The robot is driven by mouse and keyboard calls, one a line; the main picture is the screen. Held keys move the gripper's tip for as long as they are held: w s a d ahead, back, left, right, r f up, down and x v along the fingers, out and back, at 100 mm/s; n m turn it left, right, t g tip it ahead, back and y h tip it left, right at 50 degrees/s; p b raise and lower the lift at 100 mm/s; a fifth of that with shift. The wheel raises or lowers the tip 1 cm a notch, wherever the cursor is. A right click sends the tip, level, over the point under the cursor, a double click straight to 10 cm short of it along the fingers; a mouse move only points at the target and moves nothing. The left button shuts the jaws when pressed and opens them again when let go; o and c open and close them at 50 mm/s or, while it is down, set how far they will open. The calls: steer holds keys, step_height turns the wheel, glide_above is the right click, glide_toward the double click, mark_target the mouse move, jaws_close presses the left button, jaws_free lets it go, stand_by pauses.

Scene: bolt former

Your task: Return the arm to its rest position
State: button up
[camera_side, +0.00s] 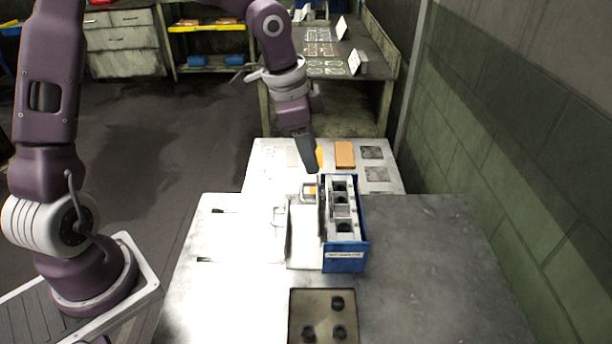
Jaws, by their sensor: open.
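My arm reaches over from the left, and my gripper (311,168) points down just behind and above the blue bolt former (345,262). The fingers show edge-on as one dark shape, and I see nothing held in them. The former has a blue housing with grey metal blocks and dark round openings on top. Whether the fingertips touch the former's back edge is hard to tell from this angle.
A tan plate (310,301) with several dark round pieces lies at the front of the metal table (430,240). Behind the former, a light plate (265,160) holds an orange block (344,154) and dark squares. A green wall (530,130) stands on the right.

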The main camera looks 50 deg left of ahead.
steer(key=s+a+r+n+t, duration=0.1)
steer(key=s+r+n, duration=0.3)
steer(key=s, duration=0.8)
steer(key=s+r+n+t+y, duration=0.1)
steer(key=s+r+n, duration=0.3)
steer(key=s, duration=0.9)
steer(key=shift+a+r+n+t, duration=0.3)
steer(key=shift+a+r+t, duration=0.1)
steer(key=shift+r, duration=0.3)
